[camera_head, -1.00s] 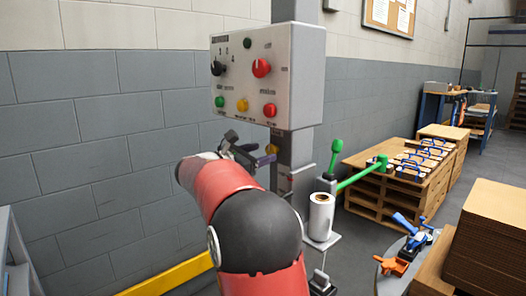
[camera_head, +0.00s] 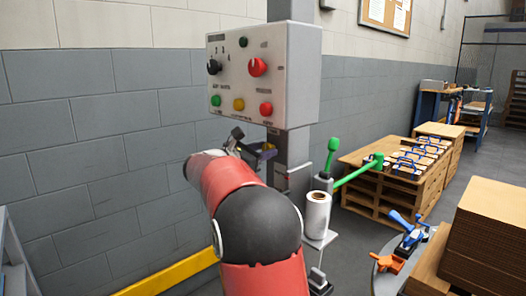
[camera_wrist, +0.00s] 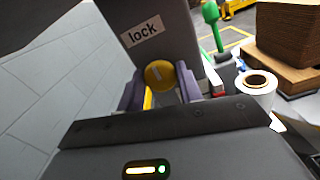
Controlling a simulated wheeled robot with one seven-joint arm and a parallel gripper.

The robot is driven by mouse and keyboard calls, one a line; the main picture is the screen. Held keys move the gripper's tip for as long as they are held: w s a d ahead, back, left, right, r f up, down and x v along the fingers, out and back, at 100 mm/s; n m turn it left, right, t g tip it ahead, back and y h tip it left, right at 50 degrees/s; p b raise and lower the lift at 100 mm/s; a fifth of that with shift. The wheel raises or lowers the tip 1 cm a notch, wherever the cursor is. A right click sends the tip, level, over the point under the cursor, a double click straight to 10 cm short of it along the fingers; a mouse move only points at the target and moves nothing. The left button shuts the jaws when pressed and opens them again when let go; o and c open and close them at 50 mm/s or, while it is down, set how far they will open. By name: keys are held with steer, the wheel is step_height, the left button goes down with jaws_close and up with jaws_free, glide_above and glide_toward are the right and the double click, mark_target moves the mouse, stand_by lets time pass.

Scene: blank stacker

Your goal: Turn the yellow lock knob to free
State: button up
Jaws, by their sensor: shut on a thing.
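The yellow lock knob (camera_wrist: 155,68) is a round disc with a pale line on its face, on the grey post just below a white "lock" label (camera_wrist: 143,31) in the wrist view. The label is tilted in that view. My gripper (camera_wrist: 160,86) has its purple fingers on either side of the knob and is shut on it. In the head view my gripper (camera_head: 262,152) is at the post, below the control box. The knob cannot be made out there.
The control box (camera_head: 262,75) with knobs and buttons is above my gripper. A white roll (camera_head: 317,212) and green levers (camera_head: 333,145) stand right of the post. Pallets (camera_head: 385,190) and cardboard stacks (camera_head: 490,240) are farther right. A grey block wall (camera_head: 90,150) is at left.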

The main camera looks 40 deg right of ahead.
steer(key=shift+f+m+b, duration=0.2)
steer(key=shift+m+b, duration=7.35)
steer(key=shift+m, duration=1.35)
steer(key=o, duration=1)
steer(key=a, duration=0.7)
steer(key=shift+s+a, duration=0.4)
